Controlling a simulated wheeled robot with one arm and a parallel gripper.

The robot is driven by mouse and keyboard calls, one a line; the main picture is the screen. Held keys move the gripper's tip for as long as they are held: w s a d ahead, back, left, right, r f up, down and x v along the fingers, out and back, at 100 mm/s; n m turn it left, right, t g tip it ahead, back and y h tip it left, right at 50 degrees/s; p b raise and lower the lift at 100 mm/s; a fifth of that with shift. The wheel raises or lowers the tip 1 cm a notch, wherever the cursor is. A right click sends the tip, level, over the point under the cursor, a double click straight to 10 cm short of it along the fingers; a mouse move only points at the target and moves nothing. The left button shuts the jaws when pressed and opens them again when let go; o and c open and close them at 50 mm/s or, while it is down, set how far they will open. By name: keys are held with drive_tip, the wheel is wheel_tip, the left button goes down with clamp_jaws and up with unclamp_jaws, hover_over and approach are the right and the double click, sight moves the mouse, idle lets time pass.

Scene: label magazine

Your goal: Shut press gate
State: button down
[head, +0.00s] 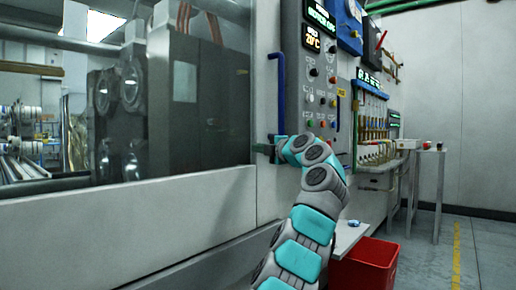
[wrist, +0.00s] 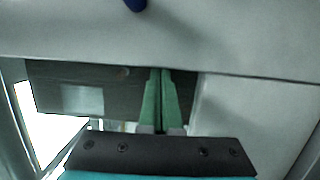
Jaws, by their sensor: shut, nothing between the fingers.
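The press gate (head: 120,225) is a pale panel with a large clear window on the left in the head view. A blue bar handle (head: 281,95) stands upright near its right side; a blue tip, probably the same handle, shows at the top of the wrist view (wrist: 136,4). I cannot tell how far the gate is open. My gripper (head: 264,148) is at the pale surface just below the handle's lower end, apart from the handle. Its green fingers (wrist: 160,98) are together and empty in the wrist view.
A control panel (head: 320,90) with buttons and displays is right of the handle. A red bin (head: 365,265) and a small white table (head: 347,236) stand low beside my arm. Open floor (head: 490,250) with a yellow line lies at the right.

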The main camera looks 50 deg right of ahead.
drive_tip(key=shift+s+d, duration=0.15)
drive_tip(key=shift+s, duration=0.05)
drive_tip(key=b+v, duration=0.1)
drive_tip(key=v, duration=0.6)
drive_tip(key=shift+s+a, duration=0.25)
